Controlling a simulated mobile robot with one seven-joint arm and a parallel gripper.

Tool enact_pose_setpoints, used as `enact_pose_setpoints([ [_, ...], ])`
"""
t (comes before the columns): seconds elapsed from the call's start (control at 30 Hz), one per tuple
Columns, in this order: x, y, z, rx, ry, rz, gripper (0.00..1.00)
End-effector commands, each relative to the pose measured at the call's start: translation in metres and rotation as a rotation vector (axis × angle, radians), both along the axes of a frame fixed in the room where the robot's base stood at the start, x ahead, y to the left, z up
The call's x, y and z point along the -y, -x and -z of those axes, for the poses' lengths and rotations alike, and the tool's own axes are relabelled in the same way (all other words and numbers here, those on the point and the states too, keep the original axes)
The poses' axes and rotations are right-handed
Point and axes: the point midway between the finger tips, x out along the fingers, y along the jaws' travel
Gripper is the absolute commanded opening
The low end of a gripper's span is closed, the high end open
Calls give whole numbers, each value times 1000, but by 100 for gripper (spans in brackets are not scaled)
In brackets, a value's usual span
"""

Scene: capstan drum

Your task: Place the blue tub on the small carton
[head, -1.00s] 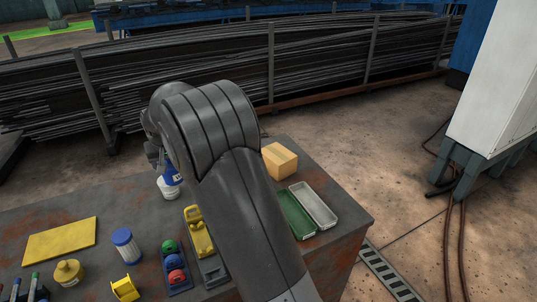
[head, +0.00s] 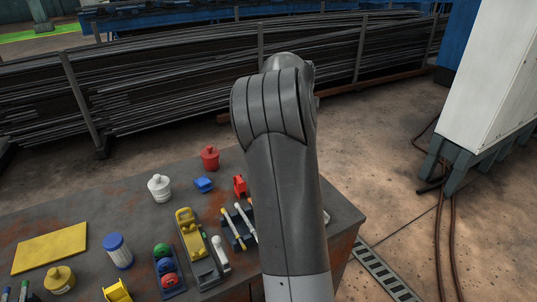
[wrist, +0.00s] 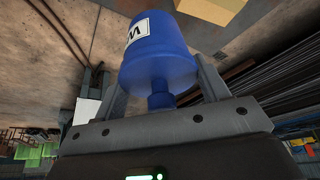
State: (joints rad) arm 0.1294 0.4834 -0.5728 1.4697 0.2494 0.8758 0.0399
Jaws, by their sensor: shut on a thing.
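The blue tub (wrist: 160,52), with a white label marked in dark letters, is in my gripper (wrist: 161,80) in the wrist view. The fingers are shut on its narrower knob end, one on each side. A tan carton (wrist: 212,9) shows at the top edge of the wrist view, beyond the tub and apart from it in the picture; the gap between them is hard to judge. In the head view my arm hides the gripper, the tub and the carton.
On the rusty table, a red pot (head: 210,158), white pot (head: 159,188), small blue block (head: 203,185), red item (head: 240,186) and dark rack (head: 238,228) stand left of my arm. Bar racks (head: 180,85) lie behind the table. A white cabinet (head: 495,85) stands at right.

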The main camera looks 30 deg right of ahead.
Motion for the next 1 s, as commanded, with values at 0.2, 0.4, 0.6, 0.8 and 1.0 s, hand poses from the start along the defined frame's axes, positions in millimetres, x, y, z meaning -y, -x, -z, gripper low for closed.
enact_pose_setpoints([
  [0.2, 4, -4, 6, 1, 1, 22, 35],
  [0.4, -23, -40, 33, -1, 1, 19, 35],
  [0.6, -46, -73, 56, 2, 2, 20, 35],
  [0.8, -55, -86, 66, 4, 1, 23, 35],
  [1.0, -56, -86, 86, 0, 0, 22, 35],
])
